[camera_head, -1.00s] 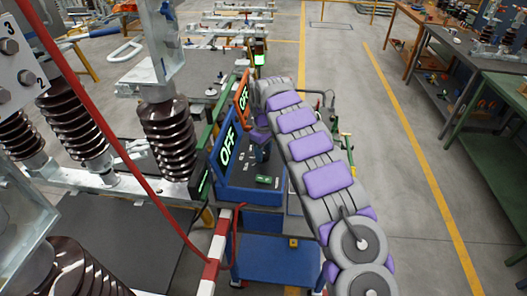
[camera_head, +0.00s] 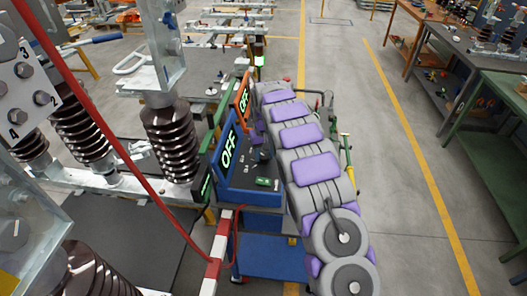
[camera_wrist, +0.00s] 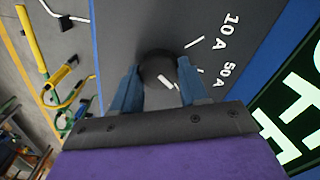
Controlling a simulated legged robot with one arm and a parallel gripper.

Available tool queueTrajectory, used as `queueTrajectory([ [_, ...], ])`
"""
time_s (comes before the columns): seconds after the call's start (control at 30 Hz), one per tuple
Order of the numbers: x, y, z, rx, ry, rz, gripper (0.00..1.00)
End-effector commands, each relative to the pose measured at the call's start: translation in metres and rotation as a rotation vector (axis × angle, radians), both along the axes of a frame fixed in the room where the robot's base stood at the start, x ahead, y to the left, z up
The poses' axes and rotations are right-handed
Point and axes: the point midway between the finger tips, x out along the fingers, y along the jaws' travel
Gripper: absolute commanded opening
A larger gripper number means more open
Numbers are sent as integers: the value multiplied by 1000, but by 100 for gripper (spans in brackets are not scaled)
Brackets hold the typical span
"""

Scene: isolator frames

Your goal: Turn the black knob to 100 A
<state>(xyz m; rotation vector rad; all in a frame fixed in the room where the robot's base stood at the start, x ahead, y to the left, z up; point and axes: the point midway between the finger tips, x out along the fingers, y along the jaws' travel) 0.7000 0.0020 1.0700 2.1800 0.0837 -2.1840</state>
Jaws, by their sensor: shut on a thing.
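In the wrist view, the round black knob (camera_wrist: 152,66) sits on a dark grey panel (camera_wrist: 125,28), between the two blue fingers of my gripper (camera_wrist: 159,68). The fingers are shut on the knob, one on each side. A short white mark shows on the knob's near side. White labels "10 A" (camera_wrist: 226,32) and "50 A" (camera_wrist: 230,74) with tick lines stand right of the knob. No "100 A" label is visible. In the head view, my arm reaches to the blue control box (camera_head: 250,196); I cannot make out the knob there.
The box carries a lit "OFF" display (camera_head: 229,150), with an orange-framed display (camera_head: 242,97) behind it. Brown ribbed insulators (camera_head: 170,140) stand to the left, with a red cable (camera_head: 118,150) in front. The floor right of my arm is clear up to the workbenches (camera_head: 490,100).

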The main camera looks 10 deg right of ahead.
Motion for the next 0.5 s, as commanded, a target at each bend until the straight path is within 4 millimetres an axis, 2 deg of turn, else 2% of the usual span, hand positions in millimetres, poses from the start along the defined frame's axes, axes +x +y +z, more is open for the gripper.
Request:
queueTrajectory([
  [0.23, 1, 0, 1, 0, -3, -122, 13],
  [0.5, 1, 0, 1, 0, -3, -178, 13],
])
